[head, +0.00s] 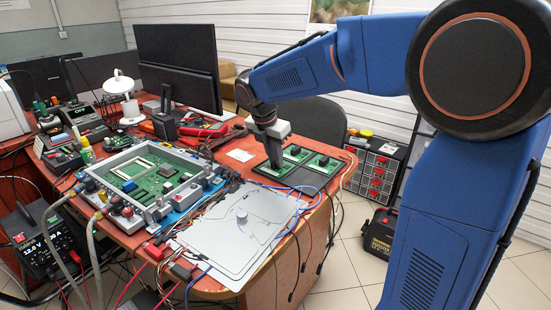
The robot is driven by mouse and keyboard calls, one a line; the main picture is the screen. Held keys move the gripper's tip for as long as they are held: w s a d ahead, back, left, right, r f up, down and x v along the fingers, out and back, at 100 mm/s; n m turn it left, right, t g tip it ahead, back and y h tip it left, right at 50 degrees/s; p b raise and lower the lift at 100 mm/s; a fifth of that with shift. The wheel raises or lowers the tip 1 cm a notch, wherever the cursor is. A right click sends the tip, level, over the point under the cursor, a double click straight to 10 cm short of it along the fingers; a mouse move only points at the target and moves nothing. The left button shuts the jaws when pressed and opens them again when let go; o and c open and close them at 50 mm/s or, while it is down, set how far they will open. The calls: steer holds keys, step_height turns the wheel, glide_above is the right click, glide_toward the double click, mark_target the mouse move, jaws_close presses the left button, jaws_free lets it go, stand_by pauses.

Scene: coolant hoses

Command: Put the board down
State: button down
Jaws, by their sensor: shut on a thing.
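My gripper (273,155) points down at the right end of the red bench, in the head view. It is shut on a small green board (268,169), whose middle it partly hides. The board is level and low over the bench, beside a second green board (322,166) on its right. I cannot tell whether the held board touches the surface under it. A large green board (160,178) sits in a grey and blue frame (186,207) with hoses on its left side.
A silver plate (215,238) with a knob (241,217) lies at the bench's front, with loose cables around it. Monitors (178,60), a white lamp (124,95) and instruments crowd the back left. A drawer unit (372,165) stands right of the bench.

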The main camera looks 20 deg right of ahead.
mark_target(269, 172)
steer(key=shift+f, duration=0.15)
steer(key=c, duration=1.7)
jaws_free()
steer(key=shift+c, duration=0.2)
steer(key=v, duration=1.2)
steer(key=s+d+f+m+t+y, duration=0.1)
steer(key=s+d+f+m, duration=0.1)
steer(key=s+d+m, duration=0.35)
steer(key=s+d+f+m+y, duration=0.1)
steer(key=s+d+f+m, duration=0.1)
steer(key=s+m, duration=0.7)
steer(key=s+d+f+m+t, duration=0.1)
steer(key=s+f+m, duration=0.4)
steer(key=s, duration=0.3)
steer(key=s+d+f+m, duration=0.2)
steer(key=s+f+m, duration=0.3)
steer(key=s, duration=0.3)
steer(key=shift+s+f+m+t+y, duration=0.25)
steer(key=shift+f+m+t+y, duration=0.1)
steer(key=shift+f+t+y, duration=0.05)
